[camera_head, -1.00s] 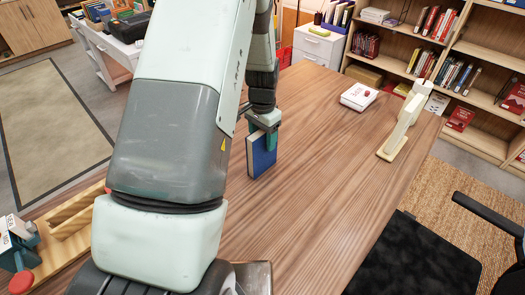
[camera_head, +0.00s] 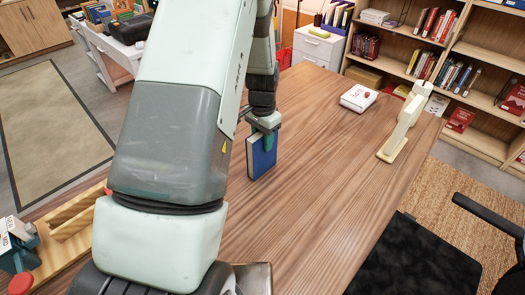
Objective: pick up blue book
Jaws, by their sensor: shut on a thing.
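The blue book (camera_head: 263,160) stands upright on its edge, at or just above the wooden table (camera_head: 320,190), near the picture's middle. Its blue cover faces right and a pale page edge shows on its left. My gripper (camera_head: 266,135) is at the top of the book, shut on its upper edge. One teal finger shows in front of the cover; the other is mostly hidden. I cannot tell whether the book's bottom touches the table.
A white and red book (camera_head: 359,97) lies flat farther back. A cream lamp-like object (camera_head: 400,130) stands at the table's right edge. A wooden rack (camera_head: 70,232) is at the lower left. A black chair (camera_head: 420,258) is at the lower right. The table right of the book is clear.

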